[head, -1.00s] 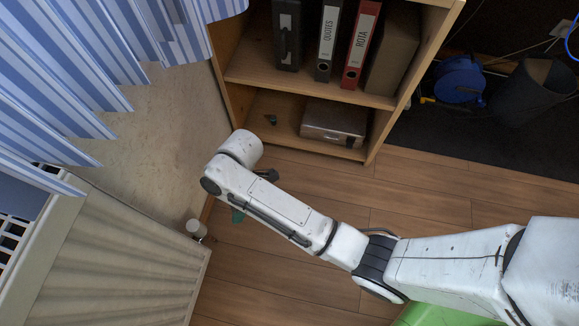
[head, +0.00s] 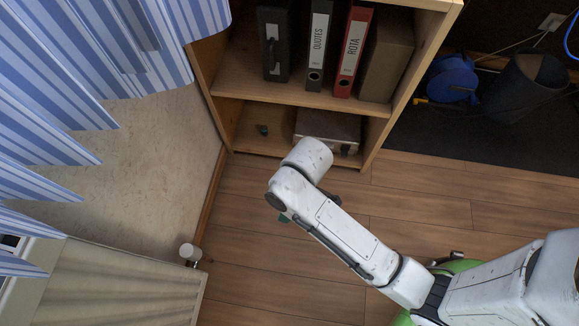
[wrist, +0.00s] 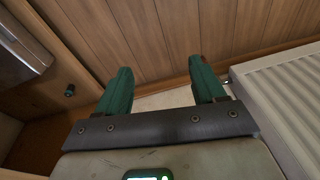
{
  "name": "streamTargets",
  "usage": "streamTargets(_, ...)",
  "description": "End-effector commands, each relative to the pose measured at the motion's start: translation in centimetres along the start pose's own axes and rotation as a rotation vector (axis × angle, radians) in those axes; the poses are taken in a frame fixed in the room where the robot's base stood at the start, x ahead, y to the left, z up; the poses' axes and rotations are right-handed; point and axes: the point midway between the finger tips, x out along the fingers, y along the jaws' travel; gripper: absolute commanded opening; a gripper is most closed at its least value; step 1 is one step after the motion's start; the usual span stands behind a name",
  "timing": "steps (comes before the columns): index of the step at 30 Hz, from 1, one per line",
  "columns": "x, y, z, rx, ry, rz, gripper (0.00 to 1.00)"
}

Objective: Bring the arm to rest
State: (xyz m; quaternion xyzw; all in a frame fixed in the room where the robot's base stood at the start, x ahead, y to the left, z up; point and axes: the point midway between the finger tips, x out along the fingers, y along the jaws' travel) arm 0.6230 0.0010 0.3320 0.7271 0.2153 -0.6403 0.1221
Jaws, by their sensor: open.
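My gripper (wrist: 160,88) shows in the wrist view with two green fingers spread wide apart and nothing between them. In the head view my white arm (head: 340,235) reaches from the lower right toward the shelf, over the wooden floor. The gripper is mostly hidden there beneath the wrist; only a bit of green shows below it. The wrist end is just in front of the shelf's bottom compartment, and I cannot tell whether it is clear of it in depth.
A wooden shelf (head: 290,97) holds binders and a metal box (head: 328,127); a small dark object (head: 262,130) lies beside the box. A radiator (head: 110,285) and striped curtain (head: 70,80) are at left. A blue reel (head: 452,78) and dark bin (head: 525,85) stand right. Floor between is clear.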

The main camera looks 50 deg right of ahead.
Motion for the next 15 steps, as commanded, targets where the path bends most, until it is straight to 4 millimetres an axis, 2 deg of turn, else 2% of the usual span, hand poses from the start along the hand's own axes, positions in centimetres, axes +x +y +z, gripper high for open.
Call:
streamTargets(4,-0.21,0.17,0.66,0.030,-0.002,0.009,0.69)
streamTargets(15,-0.24,0.19,0.70,0.033,-0.002,0.011,0.69)
